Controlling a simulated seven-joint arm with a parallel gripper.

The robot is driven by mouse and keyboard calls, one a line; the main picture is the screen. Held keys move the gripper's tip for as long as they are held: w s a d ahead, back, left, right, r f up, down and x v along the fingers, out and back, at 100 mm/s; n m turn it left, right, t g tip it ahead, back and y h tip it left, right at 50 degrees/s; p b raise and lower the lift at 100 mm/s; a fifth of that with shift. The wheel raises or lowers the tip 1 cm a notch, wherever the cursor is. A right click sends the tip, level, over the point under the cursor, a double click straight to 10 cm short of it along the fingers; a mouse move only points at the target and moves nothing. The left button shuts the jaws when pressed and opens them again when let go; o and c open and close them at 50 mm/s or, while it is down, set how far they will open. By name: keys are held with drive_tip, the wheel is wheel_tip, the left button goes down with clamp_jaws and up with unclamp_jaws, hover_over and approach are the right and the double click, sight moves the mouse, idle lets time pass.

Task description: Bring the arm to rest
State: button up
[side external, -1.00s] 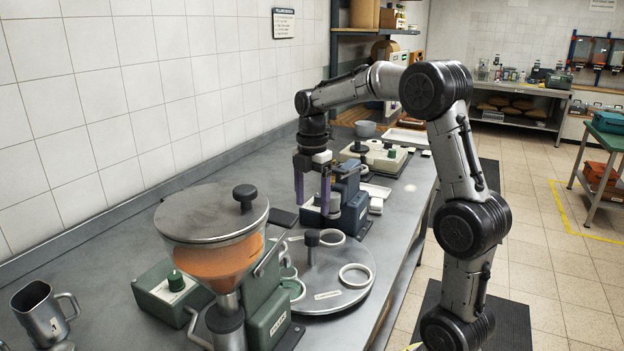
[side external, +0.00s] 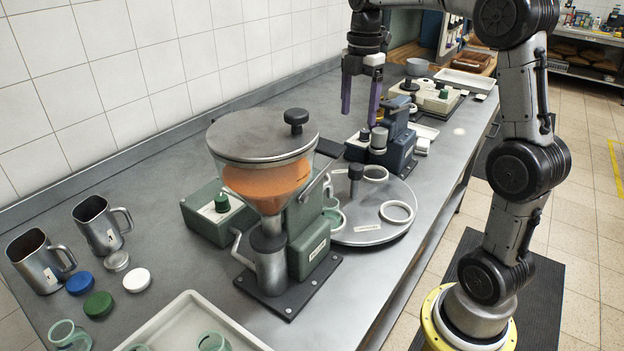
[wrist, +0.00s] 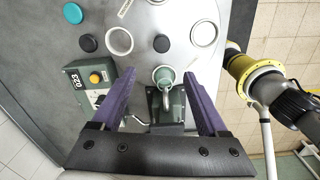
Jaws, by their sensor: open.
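My gripper (side external: 361,108) is open and empty, pointing down above the bench (side external: 130,180), close to the blue machine (side external: 397,135) in the side view. In the wrist view its two purple fingers (wrist: 161,100) stand wide apart with nothing between them. Below and just beyond them is a green machine (wrist: 164,105) with a round green top part. My arm is bent above the bench's right edge.
A hopper with orange contents (side external: 268,185) stands mid-bench. A round turntable (side external: 370,232) bears white rings. Two metal jugs (side external: 38,262) and several lids (side external: 98,305) sit front left. A pale tray (side external: 190,325) lies in front.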

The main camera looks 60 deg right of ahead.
drive_tip(key=s+a+r+t, duration=0.3)
drive_tip(key=s+a+r, duration=0.2)
drive_tip(key=s+a, duration=0.65)
drive_tip(key=s+a+f+m+t, duration=0.1)
drive_tip(key=s+a+f+m, duration=0.2)
drive_tip(key=f+m, duration=0.2)
drive_tip(key=s+a+f+m+t, duration=0.1)
drive_tip(key=s+f+m, duration=0.3)
drive_tip(key=m, duration=0.7)
drive_tip(key=shift+s+a+f, duration=0.2)
drive_tip(key=shift+a+f, duration=0.3)
drive_tip(key=shift+a, duration=0.4)
